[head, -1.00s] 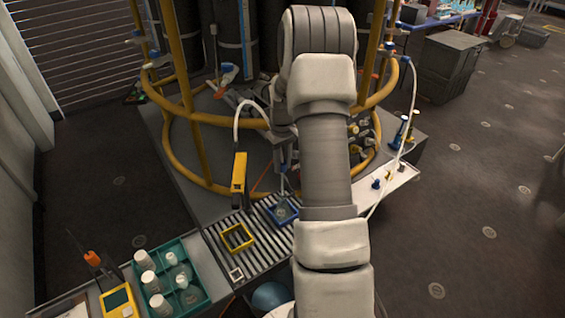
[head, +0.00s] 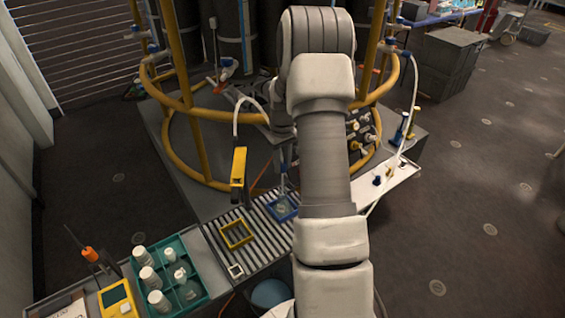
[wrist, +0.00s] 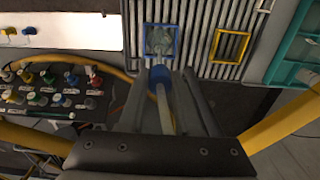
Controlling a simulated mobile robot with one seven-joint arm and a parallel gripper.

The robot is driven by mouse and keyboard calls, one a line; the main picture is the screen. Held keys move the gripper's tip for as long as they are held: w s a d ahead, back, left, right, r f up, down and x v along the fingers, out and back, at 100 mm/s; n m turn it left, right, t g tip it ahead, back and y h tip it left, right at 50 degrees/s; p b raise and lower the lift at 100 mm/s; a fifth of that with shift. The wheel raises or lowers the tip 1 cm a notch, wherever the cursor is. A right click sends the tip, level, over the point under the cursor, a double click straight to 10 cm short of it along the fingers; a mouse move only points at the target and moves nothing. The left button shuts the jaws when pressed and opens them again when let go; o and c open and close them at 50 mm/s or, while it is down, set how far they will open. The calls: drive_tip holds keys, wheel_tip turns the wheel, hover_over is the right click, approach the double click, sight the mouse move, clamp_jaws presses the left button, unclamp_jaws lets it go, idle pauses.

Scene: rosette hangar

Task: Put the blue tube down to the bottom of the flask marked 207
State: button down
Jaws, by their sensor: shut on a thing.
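My gripper (wrist: 163,82) is shut on the blue tube (wrist: 163,110), a pale shaft with a blue collar near the fingertips in the wrist view. A clear glass flask (wrist: 160,41) stands inside a blue square frame (wrist: 176,40) just beyond the fingertips. The tube's end lines up close to the flask; I cannot tell whether it is inside. In the head view the flask (head: 282,209) shows faintly in its blue frame (head: 295,208), beside my arm. My arm hides most of the gripper there. No marking on the flask is legible.
An empty yellow frame (head: 236,234) and a small white frame (head: 236,270) lie on the slatted rack (head: 256,232). A teal crate (head: 205,290) of white bottles stands at the lower left. A yellow rail (head: 205,115) rings the column behind. A row of coloured valves (wrist: 45,88) sits left.

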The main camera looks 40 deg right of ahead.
sight(282, 171)
drive_tip(key=shift+f+b, duration=0.95)
drive_tip(key=shift+f, duration=0.8)
drive_tip(key=shift+f+b, duration=1.35)
drive_tip(key=shift+f, duration=0.6)
drive_tip(key=shift+f, duration=0.3)
unclamp_jaws()
drive_tip(key=shift+r, duration=0.15)
